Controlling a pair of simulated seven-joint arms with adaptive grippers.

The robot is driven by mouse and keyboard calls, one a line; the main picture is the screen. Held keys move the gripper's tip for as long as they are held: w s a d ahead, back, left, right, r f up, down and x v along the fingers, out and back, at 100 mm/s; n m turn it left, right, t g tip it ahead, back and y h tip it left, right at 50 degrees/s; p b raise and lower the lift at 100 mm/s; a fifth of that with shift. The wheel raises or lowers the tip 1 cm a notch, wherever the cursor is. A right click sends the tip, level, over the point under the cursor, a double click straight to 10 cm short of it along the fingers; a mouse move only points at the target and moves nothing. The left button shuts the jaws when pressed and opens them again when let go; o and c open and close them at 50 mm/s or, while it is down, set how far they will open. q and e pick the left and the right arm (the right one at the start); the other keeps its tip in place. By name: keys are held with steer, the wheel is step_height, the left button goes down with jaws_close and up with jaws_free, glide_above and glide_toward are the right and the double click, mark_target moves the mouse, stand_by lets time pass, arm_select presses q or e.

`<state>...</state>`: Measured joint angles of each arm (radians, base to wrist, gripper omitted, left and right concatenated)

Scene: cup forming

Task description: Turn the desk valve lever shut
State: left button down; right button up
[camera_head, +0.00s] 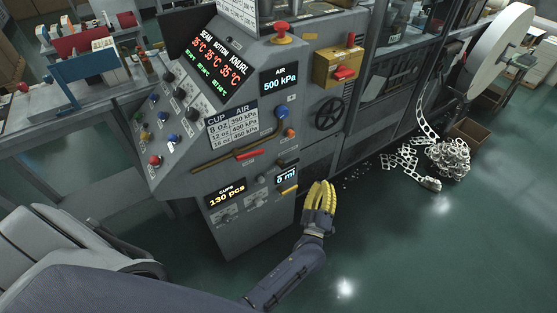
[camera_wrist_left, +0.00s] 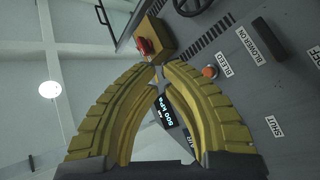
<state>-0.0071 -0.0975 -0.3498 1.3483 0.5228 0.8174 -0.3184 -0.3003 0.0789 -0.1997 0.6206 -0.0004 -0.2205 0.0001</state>
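A red lever (camera_head: 248,155) sits by a brass pipe (camera_head: 225,160) on the front of the grey control desk (camera_head: 250,225). I cannot tell for sure that it is the valve lever. A black handle (camera_head: 288,162) and a yellow handle (camera_head: 289,190) are to its right. My left gripper (camera_head: 321,184) has yellow fingers pointing up, right of the desk's lower right edge and apart from the levers. In the left wrist view its fingertips (camera_wrist_left: 159,75) meet with nothing between them. A "SHUT" label (camera_wrist_left: 274,126) shows at right there. My right gripper is not in view.
A black handwheel (camera_head: 329,113) and a yellow box with a red switch (camera_head: 338,67) are above my left gripper. A grey chair (camera_head: 55,250) stands at lower left. Scrap (camera_head: 448,160) lies on the floor at right. The floor right of my arm is clear.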

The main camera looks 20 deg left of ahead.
arm_select(q)
steer(key=a+r+y, duration=0.4)
steer(key=a+y, duration=0.4)
steer(key=a, duration=0.3)
step_height(320, 180, up, 8)
steer(key=m+g+y, duration=0.3)
steer(key=g+y, duration=0.2)
steer(key=y, duration=0.3)
glide_above(260, 151)
steer(key=s+d, duration=0.1)
steer(key=shift+s+a+f, duration=0.1)
steer(key=shift+s+f, duration=0.1)
steer(key=shift+f, duration=0.7)
steer(key=shift+s+a+f, duration=0.1)
steer(key=shift+s+f, duration=0.1)
steer(key=shift+f, duration=0.65)
steer(key=shift+d+t, duration=0.15)
steer(key=shift+t, duration=0.25)
